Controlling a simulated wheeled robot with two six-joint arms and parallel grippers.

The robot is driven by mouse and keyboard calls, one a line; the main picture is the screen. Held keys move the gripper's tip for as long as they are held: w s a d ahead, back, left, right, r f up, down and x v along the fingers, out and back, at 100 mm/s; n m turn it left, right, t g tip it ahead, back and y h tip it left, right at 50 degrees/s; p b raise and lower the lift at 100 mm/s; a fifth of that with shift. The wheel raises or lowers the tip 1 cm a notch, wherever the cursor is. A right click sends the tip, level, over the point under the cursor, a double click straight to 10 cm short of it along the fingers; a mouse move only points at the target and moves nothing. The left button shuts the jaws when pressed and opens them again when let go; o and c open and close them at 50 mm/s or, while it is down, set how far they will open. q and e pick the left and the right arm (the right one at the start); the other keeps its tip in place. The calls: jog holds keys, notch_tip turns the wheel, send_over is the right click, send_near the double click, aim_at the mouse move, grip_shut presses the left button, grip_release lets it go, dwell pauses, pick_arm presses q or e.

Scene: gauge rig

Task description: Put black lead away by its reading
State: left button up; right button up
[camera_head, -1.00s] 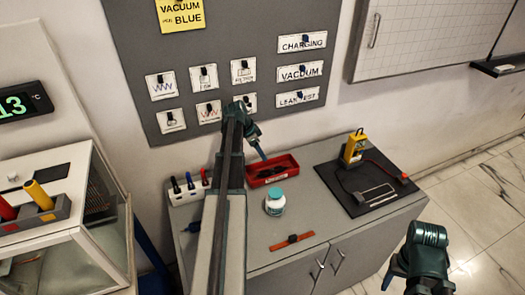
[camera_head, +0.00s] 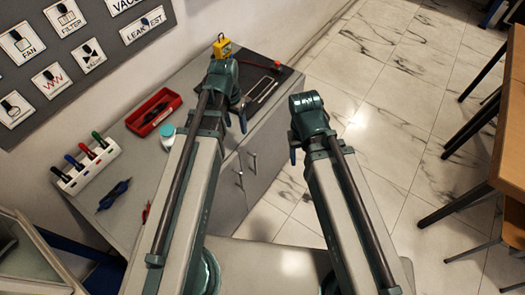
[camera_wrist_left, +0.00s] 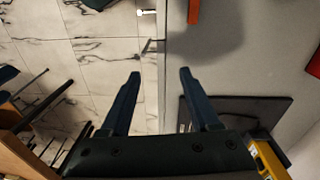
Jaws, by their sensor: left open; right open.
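The yellow meter (camera_head: 222,46) stands at the back of the black mat (camera_head: 262,90), partly behind my left arm; it also shows at the bottom of the left wrist view (camera_wrist_left: 268,158). I cannot make out the black lead. A red tray (camera_head: 142,129) holds dark items that are too small to name. My left gripper (camera_head: 240,120) is open and empty, above the counter's front edge near the mat; its spread fingers show in the left wrist view (camera_wrist_left: 158,85). My right gripper (camera_head: 294,152) is open, over the floor in front of the cabinet.
A white jar with a teal lid (camera_head: 168,132), a marker holder (camera_head: 90,166) and a dark blue tool (camera_head: 114,195) stand or lie on the counter. A grey board (camera_head: 75,50) with labelled cards hangs behind. Wooden tables (camera_head: 500,140) are at right; the floor between is clear.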

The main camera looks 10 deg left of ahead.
pick_arm(q)
jog(key=s+d+y, duration=0.1)
jog(key=s+d, duration=0.8)
jog(key=d, duration=0.1)
jog(key=shift+s+n+y, duration=0.3)
jog(key=shift+s+y, duration=0.05)
jog(key=shift+y, duration=0.05)
dwell(0.5)
